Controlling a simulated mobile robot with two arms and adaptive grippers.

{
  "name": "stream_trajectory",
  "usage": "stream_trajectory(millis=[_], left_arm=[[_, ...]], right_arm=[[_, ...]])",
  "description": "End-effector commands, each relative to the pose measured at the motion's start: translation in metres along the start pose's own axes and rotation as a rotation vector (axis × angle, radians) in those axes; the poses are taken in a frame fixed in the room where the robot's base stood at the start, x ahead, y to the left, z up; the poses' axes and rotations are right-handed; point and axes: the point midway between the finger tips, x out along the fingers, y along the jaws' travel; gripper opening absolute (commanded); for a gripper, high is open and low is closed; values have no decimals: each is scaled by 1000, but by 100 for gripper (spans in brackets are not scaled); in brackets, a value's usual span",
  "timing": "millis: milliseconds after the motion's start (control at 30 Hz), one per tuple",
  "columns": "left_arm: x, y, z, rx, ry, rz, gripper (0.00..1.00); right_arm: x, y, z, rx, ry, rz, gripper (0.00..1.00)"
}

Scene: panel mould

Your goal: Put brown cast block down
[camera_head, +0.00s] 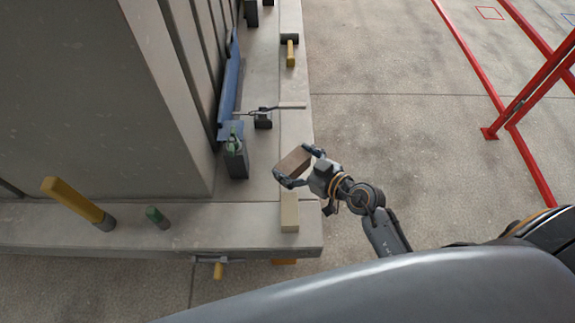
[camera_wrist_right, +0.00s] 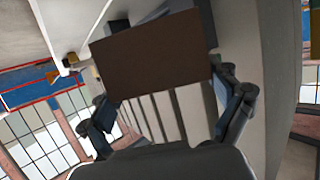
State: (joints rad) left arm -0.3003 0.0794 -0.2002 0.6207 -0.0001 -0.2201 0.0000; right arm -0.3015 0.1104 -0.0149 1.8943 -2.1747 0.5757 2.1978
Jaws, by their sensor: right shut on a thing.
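The brown cast block (camera_head: 294,161) is held between the fingers of my right gripper (camera_head: 295,166), over the ledge beside the concrete mould. In the right wrist view the brown block (camera_wrist_right: 150,58) fills the upper middle, with a finger of my right gripper (camera_wrist_right: 168,105) on each side of it. Whether the block touches the ledge below it cannot be told. My left gripper is not in view.
A pale block (camera_head: 289,212) stands on the ledge (camera_head: 200,226) near its corner. Red rails (camera_head: 530,90) stand at right.

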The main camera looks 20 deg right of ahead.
Motion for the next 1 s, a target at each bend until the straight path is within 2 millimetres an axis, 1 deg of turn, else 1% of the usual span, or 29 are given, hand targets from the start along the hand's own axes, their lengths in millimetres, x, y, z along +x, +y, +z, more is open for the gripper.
stream_trajectory(millis=[33, 133, 200, 367, 433, 467, 500, 600, 1000], left_arm=[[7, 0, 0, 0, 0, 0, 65], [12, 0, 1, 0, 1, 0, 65], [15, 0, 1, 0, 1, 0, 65], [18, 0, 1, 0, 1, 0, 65], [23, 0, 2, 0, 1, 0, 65], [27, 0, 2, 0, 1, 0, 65], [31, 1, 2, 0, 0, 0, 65], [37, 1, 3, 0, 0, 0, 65], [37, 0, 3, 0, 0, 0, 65]], right_arm=[[11, 4, 12, -4, -6, -1, 47], [27, 10, 23, -3, -4, -2, 47], [34, 13, 27, -1, -3, -1, 47], [42, 17, 33, -1, -3, -1, 47], [50, 20, 39, -2, -3, -1, 47], [52, 20, 45, -2, -6, -2, 47], [54, 20, 53, -4, -7, -3, 47], [58, 20, 63, -3, -4, -1, 47], [59, 19, 66, 3, -2, 0, 47]])
